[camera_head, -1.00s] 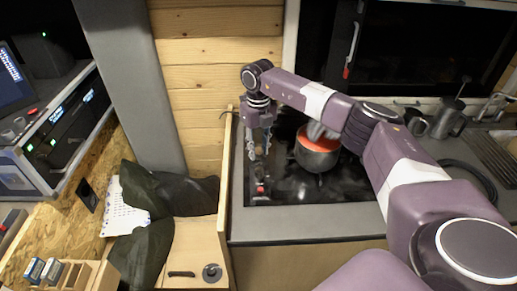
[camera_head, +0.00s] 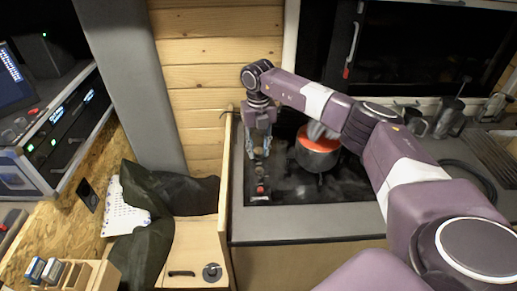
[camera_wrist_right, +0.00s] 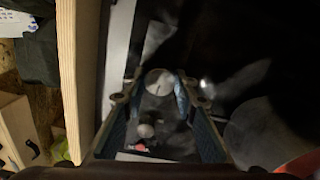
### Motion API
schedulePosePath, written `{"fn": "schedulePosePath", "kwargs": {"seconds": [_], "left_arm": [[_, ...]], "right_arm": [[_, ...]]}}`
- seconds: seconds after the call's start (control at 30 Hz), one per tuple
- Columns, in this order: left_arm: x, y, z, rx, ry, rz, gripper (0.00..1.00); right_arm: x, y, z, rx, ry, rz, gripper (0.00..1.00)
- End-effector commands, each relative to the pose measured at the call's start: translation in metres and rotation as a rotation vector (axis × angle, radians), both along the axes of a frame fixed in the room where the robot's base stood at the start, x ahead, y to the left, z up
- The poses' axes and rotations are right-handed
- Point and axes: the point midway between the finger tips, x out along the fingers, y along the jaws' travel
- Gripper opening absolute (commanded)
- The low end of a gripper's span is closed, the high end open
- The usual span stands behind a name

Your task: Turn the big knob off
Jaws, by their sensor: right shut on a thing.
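The big knob (camera_wrist_right: 160,82) is a round grey metal disc with a thin dark line on its face, seen in the right wrist view. My right gripper (camera_wrist_right: 161,85) has its two fingertips on either side of the knob and is shut on it. In the head view my right gripper (camera_head: 258,153) points down over the left edge of the dark cooktop (camera_head: 335,188), where the fingers mostly hide the knob. A smaller round knob (camera_wrist_right: 146,130) sits beside the big one. My left gripper is not in view.
A pot (camera_head: 318,160) with orange-red contents stands on the cooktop, right of the gripper. A wooden panel (camera_head: 225,180) rises close to the left of the gripper. A small red part (camera_head: 260,189) lies in line with the knobs. The front counter strip (camera_head: 300,224) is clear.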

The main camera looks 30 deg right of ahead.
Motion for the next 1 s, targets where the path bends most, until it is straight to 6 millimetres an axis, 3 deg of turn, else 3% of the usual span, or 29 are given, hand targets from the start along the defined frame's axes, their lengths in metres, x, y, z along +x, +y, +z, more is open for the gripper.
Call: {"fn": "schedulePosePath", "kwargs": {"seconds": [0.07,0.1,0.23,0.63,1.0], "left_arm": [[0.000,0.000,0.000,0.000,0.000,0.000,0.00],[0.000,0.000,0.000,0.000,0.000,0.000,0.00],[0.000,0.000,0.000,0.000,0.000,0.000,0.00],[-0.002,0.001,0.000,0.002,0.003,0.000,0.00],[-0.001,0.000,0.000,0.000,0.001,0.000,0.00]], "right_arm": [[0.002,-0.001,0.002,0.000,-0.007,-0.002,0.02],[0.002,-0.001,0.002,0.000,-0.007,-0.002,0.29],[0.001,-0.001,0.002,0.000,-0.005,-0.002,0.43],[0.001,0.000,0.009,0.000,-0.005,0.000,0.44],[0.002,0.000,0.083,0.000,-0.008,0.000,0.44]]}}
